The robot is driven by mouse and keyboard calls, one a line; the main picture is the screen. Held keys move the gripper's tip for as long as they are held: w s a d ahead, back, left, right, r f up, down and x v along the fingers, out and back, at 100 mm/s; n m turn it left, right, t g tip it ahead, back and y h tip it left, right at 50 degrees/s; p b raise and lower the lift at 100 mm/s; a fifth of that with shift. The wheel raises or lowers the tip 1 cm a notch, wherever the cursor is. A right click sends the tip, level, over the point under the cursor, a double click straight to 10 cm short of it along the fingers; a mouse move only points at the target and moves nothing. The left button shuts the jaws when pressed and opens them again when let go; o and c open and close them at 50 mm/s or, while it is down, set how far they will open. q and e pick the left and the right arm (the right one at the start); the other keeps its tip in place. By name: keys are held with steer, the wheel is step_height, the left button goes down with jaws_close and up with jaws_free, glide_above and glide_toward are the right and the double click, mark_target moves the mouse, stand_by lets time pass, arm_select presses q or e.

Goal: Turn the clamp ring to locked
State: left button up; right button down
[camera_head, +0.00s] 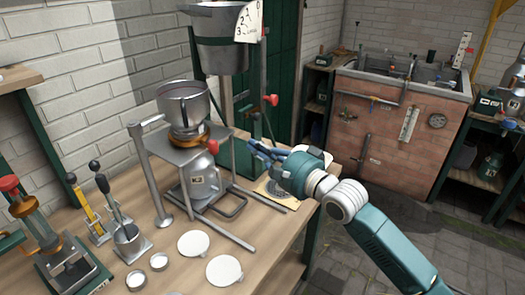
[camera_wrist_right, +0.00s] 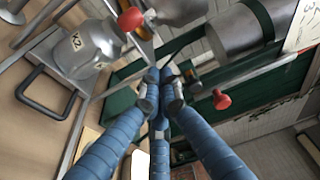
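The clamp ring (camera_head: 187,135) looks like the copper-coloured ring under a metal bowl (camera_head: 184,103) on a raised stand. A red-knobbed handle (camera_head: 213,133) sticks out from it toward the right; a red knob (camera_wrist_right: 131,19), probably the same one, shows at the top of the wrist view. My right gripper (camera_head: 258,151) is to the right of the ring and apart from it. In the wrist view its blue fingers (camera_wrist_right: 161,80) meet at the tips, with nothing seen between them. I cannot read any locked mark. My left gripper is not in view.
A metal can (camera_head: 200,178) stands under the ring; it also shows in the wrist view (camera_wrist_right: 85,52). A hanging bucket (camera_head: 220,50) and a red knob (camera_head: 272,99) on a green post stand behind my right gripper. White discs (camera_head: 224,270) lie at the bench front.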

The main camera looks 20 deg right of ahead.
mark_target(214, 148)
steer(key=w+a+p, duration=0.2)
steer(key=w+a, duration=0.2)
steer(key=a, duration=0.1)
steer(key=shift+a, duration=0.4)
steer(key=a+p, duration=0.1)
steer(key=s+a+p, duration=0.1)
steer(key=a+p, duration=0.1)
steer(key=shift+s+a+r+p, duration=0.1)
steer(key=shift+s+r+p, duration=0.05)
steer(key=shift+s+p, duration=0.25)
steer(key=shift+s+a, duration=0.15)
steer(key=shift+a, duration=0.2)
steer(key=shift+f, duration=0.2)
steer(key=shift+d, duration=0.1)
